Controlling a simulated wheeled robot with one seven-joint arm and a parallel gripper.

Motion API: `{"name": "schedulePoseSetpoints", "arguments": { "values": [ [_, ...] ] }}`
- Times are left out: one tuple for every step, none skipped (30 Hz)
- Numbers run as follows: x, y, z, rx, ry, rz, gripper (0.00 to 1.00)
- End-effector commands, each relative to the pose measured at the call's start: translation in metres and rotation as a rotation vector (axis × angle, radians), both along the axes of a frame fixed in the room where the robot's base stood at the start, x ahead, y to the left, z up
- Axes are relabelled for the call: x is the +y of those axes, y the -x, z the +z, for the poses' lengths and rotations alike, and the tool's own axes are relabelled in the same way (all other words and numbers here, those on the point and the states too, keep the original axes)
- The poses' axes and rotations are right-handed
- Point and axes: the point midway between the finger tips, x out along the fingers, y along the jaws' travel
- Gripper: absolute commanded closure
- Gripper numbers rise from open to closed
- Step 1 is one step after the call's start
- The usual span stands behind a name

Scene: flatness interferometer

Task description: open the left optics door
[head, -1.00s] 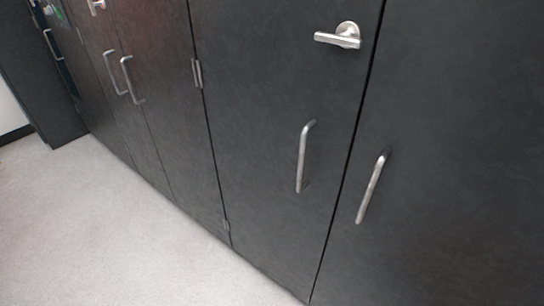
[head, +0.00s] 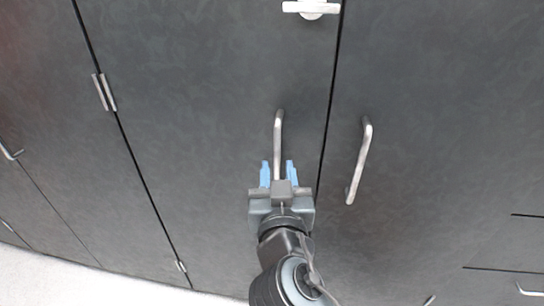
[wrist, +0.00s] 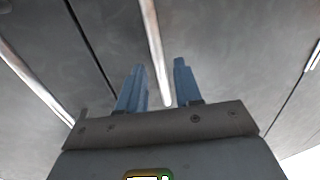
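A dark grey door (head: 215,90), hinged on its left edge, fills the middle of the head view. It carries a vertical silver bar handle (head: 278,140) near its right edge and a silver lever (head: 311,7) higher up. My gripper (head: 278,173) is in front of this door at the lower part of the bar, its blue fingers apart on either side of it. In the wrist view the bar (wrist: 156,50) runs between the two fingers (wrist: 158,86), with gaps on both sides. The door is closed. Depth between fingers and bar is hard to tell.
A neighbouring dark door (head: 430,120) on the right has its own bar handle (head: 360,160) close to my gripper. More dark panels with handles continue to the left. Pale floor (head: 90,280) shows at lower left.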

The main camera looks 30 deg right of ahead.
Motion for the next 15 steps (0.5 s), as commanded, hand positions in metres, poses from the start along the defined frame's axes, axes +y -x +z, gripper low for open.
{"name": "schedulePoseSetpoints", "arguments": {
  "values": [
    [-0.004,-0.008,0.002,0.0,0.0,-0.003,0.66],
    [-0.006,-0.012,0.002,0.0,0.0,-0.003,0.66],
    [-0.009,-0.018,0.002,-0.001,0.0,-0.002,0.66],
    [-0.01,-0.021,0.002,0.0,-0.001,-0.002,0.66],
    [-0.012,-0.025,0.001,0.0,-0.001,-0.002,0.66],
    [-0.014,-0.029,0.001,0.001,0.0,-0.002,0.66],
    [-0.015,-0.031,0.001,0.001,0.0,-0.001,0.66],
    [-0.016,-0.034,0.001,0.0,0.0,0.0,0.66],
    [-0.017,-0.036,0.001,0.0,0.0,0.0,0.66],
    [-0.018,-0.038,0.001,0.0,0.0,0.0,0.66],
    [-0.018,-0.039,0.0,0.001,0.0,0.0,0.66],
    [-0.019,-0.04,0.0,0.001,0.0,0.0,0.66],
    [-0.019,-0.04,0.0,0.001,0.0,0.0,0.66],
    [-0.019,-0.041,0.0,0.001,0.0,0.0,0.66],
    [-0.019,-0.041,-0.001,0.001,0.0,0.0,0.66]
  ]
}}
